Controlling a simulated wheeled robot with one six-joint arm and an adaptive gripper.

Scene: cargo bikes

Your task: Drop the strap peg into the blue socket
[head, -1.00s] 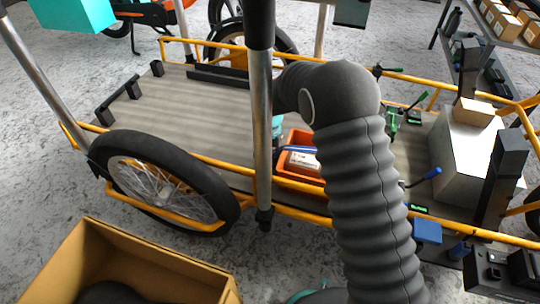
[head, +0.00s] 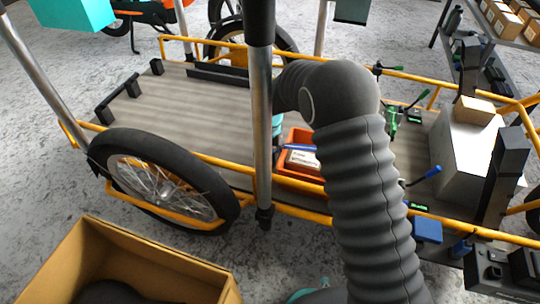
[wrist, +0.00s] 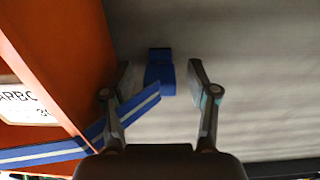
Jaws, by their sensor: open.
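In the wrist view my gripper (wrist: 160,82) is open, with one finger on each side of a short blue piece (wrist: 159,66), which looks like the strap peg. A blue strap with a pale stripe (wrist: 45,153) runs from the lower left, past the left finger, towards this piece. I cannot tell whether the fingers touch it. In the head view my gripper is hidden behind my arm. A blue block (head: 428,229) sits by the near yellow rail at the right; I cannot tell whether it is the blue socket.
An orange bin (head: 297,180) with a white label lies beside my gripper, and its wall (wrist: 62,70) fills the left of the wrist view. A pale box (head: 462,150) and dark posts crowd the bike's right end. A metal pole (head: 262,130) stands left of my arm. The left deck (head: 180,105) is clear.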

